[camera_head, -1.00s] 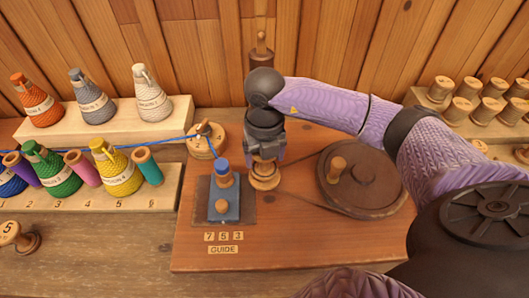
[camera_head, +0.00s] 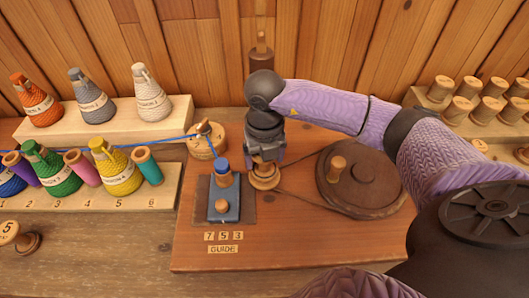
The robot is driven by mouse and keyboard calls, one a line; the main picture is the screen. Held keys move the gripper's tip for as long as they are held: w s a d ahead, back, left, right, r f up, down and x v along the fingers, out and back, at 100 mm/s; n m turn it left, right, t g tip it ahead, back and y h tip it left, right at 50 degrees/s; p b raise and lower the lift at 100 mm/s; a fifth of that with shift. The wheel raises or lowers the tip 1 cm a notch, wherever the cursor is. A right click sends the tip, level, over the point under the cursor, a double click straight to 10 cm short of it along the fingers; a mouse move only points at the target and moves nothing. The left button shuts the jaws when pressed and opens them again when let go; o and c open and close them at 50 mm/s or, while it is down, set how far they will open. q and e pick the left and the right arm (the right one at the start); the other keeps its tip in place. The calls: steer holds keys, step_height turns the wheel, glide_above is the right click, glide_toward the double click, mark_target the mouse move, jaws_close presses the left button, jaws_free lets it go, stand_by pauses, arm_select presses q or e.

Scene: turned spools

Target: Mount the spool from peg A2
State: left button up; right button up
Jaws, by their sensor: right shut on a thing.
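My right gripper (camera_head: 264,157) points down over the spindle place on the reddish-brown board (camera_head: 300,247). It is shut on a pale wooden spool (camera_head: 264,171), mostly hidden by the jaws. A round wooden base (camera_head: 266,184) shows just under it, with the dark drive belt running from there to the large wooden wheel (camera_head: 376,186). I cannot tell whether the spool is fully seated. Several wooden spools stand on the stepped rack (camera_head: 436,98) at the right; their peg labels are not readable. My left gripper is not in view.
The blue guide block (camera_head: 225,200) with pegs stands close left of the gripper. A blue thread (camera_head: 170,138) runs past a round wooden post (camera_head: 203,146) toward it. Yarn cones fill the left shelves.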

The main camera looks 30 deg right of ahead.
stand_by(0.5)
steer(key=shift+f+b, duration=0.35)
steer(key=shift+f, duration=0.25)
steer(key=o, duration=1)
steer(key=shift+r, duration=0.25)
step_height(320, 180, up, 11)
steer(key=p, duration=0.9)
steer(key=shift+f, duration=0.25)
